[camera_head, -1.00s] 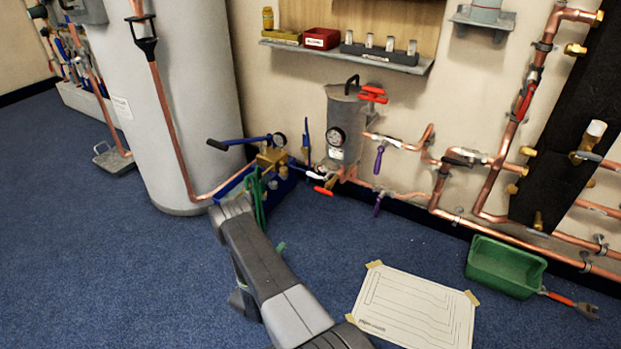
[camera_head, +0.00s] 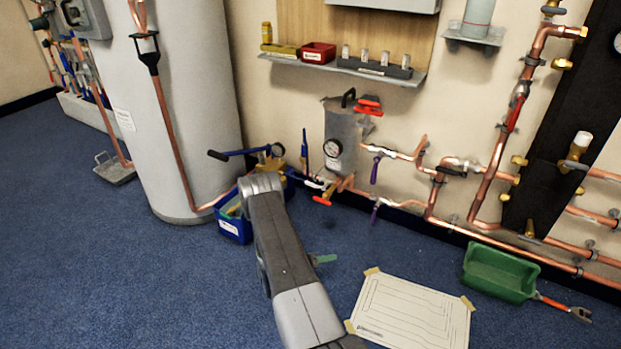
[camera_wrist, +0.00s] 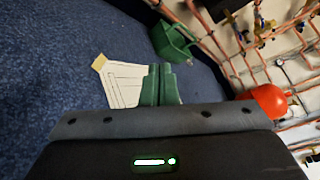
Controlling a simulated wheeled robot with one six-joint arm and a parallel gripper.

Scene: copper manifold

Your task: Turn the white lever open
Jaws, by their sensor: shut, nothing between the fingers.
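A small white lever (camera_head: 314,184) appears low on the pipework, left of the grey tank's foot and just above a red lever (camera_head: 322,200). It is small in the head view, and I cannot make out its exact angle. I cannot pick it out in the wrist view. My gripper (camera_head: 325,260) shows its green fingers beside my arm, low over the blue carpet and apart from the white lever, which is higher in the picture. In the wrist view the green fingers (camera_wrist: 160,85) are together, with nothing between them.
Purple levers (camera_head: 375,168) hang from the copper pipes right of the grey tank (camera_head: 343,125). A blue crate (camera_head: 234,222) stands left of my arm. A green tray (camera_head: 500,272) and paper sheet (camera_head: 412,312) lie on the floor. A red rounded thing (camera_wrist: 268,100) shows in the wrist view.

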